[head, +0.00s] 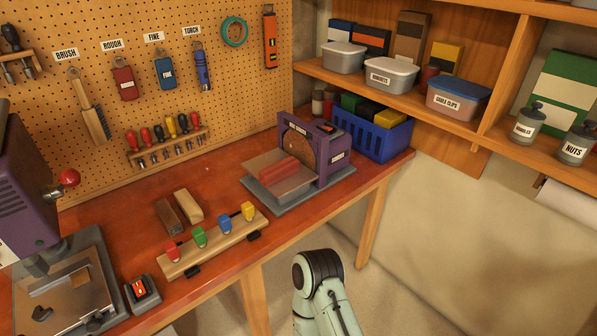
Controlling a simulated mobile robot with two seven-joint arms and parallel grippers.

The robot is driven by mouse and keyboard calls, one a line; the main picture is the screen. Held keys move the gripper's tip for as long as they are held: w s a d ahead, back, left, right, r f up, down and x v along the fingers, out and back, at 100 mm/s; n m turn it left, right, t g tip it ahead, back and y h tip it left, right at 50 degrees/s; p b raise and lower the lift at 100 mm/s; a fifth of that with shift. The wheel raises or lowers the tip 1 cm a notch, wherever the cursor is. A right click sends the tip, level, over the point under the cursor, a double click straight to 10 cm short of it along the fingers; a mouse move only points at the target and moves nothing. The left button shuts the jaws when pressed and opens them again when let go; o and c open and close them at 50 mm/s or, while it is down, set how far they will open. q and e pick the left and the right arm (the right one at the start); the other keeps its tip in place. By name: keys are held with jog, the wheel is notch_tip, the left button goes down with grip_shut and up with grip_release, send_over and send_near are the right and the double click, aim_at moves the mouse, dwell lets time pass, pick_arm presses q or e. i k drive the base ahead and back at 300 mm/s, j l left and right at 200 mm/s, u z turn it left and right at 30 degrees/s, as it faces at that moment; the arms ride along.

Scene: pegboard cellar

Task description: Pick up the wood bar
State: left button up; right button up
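Two short bars lie side by side on the red-brown workbench (110,222): a pale wood bar (188,206) and a darker brown bar (170,217) to its left. They lie behind a long wooden rack (190,262) with red, green, blue and yellow pieces on it. A reddish bar (284,170) lies on the table of the purple disc sander. I cannot tell for certain which bar is meant. One of my mint-green arms shows at the bottom centre, in front of the bench. Neither gripper shows in this view.
A purple machine (27,190) stands at the left, with a switch box (139,293) by its base. The purple sander (321,150) and a blue crate (372,135) are at the right end. Tools hang on the pegboard. Bare bench lies between the bars and the sander.

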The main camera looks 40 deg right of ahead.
aim_at(276, 173)
jog(key=z, duration=1.65)
jog(key=k+j, duration=0.05)
